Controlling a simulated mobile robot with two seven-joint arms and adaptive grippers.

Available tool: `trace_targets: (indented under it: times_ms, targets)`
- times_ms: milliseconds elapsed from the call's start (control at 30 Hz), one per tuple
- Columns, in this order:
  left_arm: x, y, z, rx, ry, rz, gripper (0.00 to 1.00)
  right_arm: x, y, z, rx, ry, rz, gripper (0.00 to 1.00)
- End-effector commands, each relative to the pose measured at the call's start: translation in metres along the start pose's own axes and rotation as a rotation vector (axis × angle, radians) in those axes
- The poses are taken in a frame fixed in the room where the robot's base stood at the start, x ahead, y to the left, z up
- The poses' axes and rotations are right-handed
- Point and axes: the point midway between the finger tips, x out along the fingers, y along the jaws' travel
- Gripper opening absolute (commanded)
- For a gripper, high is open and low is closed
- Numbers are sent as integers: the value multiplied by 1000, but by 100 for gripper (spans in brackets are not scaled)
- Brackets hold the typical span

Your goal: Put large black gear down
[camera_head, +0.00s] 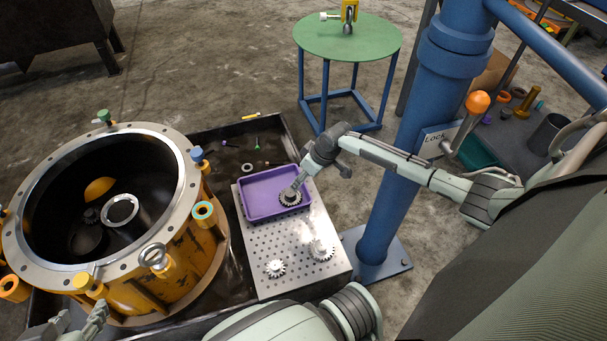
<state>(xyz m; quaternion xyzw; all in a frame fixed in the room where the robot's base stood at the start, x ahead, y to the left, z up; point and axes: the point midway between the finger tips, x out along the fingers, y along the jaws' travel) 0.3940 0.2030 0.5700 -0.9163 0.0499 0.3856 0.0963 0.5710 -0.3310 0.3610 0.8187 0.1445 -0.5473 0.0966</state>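The large black gear (290,199) is a dark toothed ring with a raised hub, low inside the purple tray (252,214), toward its right side. I cannot tell whether it rests on the tray floor. My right gripper (296,187) reaches down from the wrist above the tray, its fingers narrow together at the gear's hub and appear shut on it. The wrist partly hides the fingers. My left gripper (97,315) is at the lower left, by the front of the yellow housing, away from the gear. Its finger opening is unclear.
The purple tray sits on a perforated metal plate (285,245) with light gears (275,268) on its near part. A large yellow housing (190,270) stands at left. A blue post (398,170) rises at right. A green round table (346,38) stands behind.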

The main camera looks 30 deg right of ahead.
Motion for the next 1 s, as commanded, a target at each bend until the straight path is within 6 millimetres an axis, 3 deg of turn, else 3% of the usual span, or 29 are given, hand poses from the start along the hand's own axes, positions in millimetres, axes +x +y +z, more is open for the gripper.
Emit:
trace_targets:
  times_ms: [133, 167, 267, 367, 400, 500, 600, 733, 833, 1000]
  targets:
    - [-1, -4, 7, 0, -33, -8, 40, -1, -12, 1, -11, 4, -9, 50]
    - [-1, -4, 8, 0, -35, -9, 40, -1, -22, 1, -19, 8, -16, 50]
    - [-1, -4, 8, 0, -37, -9, 40, -7, -76, 6, -65, 37, -44, 50]
    - [-1, -4, 8, 0, -36, -9, 40, -35, -142, 10, -100, 100, -56, 50]
    - [-1, -4, 8, 0, -36, -9, 40, -52, -162, 12, -101, 131, -48, 50]
    - [-1, -4, 8, 0, -36, -9, 40, -104, -192, 17, -73, 204, 0, 50]
    - [-1, -4, 8, 0, -35, -8, 40, -158, -196, 24, -18, 263, 76, 50]
    - [-1, -4, 8, 0, -35, -8, 40, -212, -186, 35, 49, 304, 169, 50]
    - [-1, -4, 8, 0, -35, -8, 40, -233, -179, 40, 78, 316, 212, 50]
    - [-1, -4, 8, 0, -35, -8, 40, -240, -177, 41, 85, 321, 225, 50]
